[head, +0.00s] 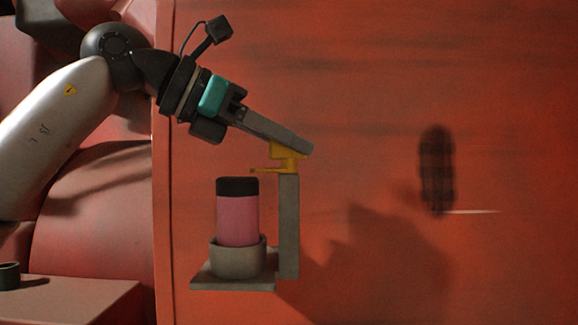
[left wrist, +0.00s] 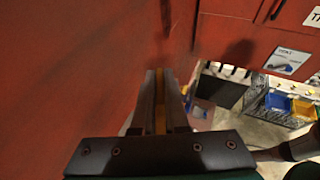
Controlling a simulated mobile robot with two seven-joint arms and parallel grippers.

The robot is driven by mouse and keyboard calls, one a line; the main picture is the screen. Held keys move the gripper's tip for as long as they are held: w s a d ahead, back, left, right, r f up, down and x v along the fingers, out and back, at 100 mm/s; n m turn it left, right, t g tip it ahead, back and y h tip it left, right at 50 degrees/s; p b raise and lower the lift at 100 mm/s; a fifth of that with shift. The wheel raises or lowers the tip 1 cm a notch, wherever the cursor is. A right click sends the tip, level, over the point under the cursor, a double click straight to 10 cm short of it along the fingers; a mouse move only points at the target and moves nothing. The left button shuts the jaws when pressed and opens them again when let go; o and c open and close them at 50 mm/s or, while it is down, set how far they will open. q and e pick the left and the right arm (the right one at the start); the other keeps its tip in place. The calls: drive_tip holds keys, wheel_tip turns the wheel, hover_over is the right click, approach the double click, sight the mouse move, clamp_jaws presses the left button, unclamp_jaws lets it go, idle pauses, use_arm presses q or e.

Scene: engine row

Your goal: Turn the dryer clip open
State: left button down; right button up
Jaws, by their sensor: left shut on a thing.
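The yellow clip (head: 287,157) sits on top of a grey upright post (head: 289,225), above a pink canister with a black top (head: 237,215) that stands in a grey cup-shaped holder (head: 238,258). A thin yellow arm of the clip reaches left over the canister, a little above its top. My left gripper (head: 298,148) comes down from the upper left and is shut on the clip. In the left wrist view, a yellow strip of the clip (left wrist: 160,115) shows between the two fingers. My right gripper is not in view.
A large red wall (head: 370,80) stands close behind the post, with a dark oval opening or mark (head: 437,170) at the right. A red ledge (head: 70,297) with a small dark cup (head: 9,276) is at the lower left. Blue and yellow bins (left wrist: 290,103) show farther off.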

use_arm(q)
drive_tip(key=n+t+y+b, duration=0.3)
drive_tip(key=n+t+b, duration=0.1)
drive_tip(key=shift+s+f+n, duration=0.1)
drive_tip(key=shift+n, duration=0.2)
drive_tip(key=n+t+y+b, duration=0.2)
drive_tip(key=n+y, duration=0.1)
drive_tip(key=y, duration=0.1)
drive_tip(key=shift+n+t+b, duration=0.3)
drive_tip(key=shift+b, duration=0.1)
drive_tip(key=n+y, duration=0.2)
drive_tip(key=shift+t+y+b, duration=0.3)
drive_tip(key=shift+t+b, duration=0.05)
drive_tip(key=shift+t, duration=0.05)
drive_tip(key=shift+n+y, duration=1.3)
drive_tip(key=shift+a, duration=0.1)
drive_tip(key=c, duration=0.9)
unclamp_jaws()
drive_tip(key=shift+c, duration=0.2)
drive_tip(key=b+v, duration=0.1)
drive_tip(key=v, duration=1.4)
drive_tip(key=shift+d+b, duration=0.2)
drive_tip(key=shift+b, duration=0.15)
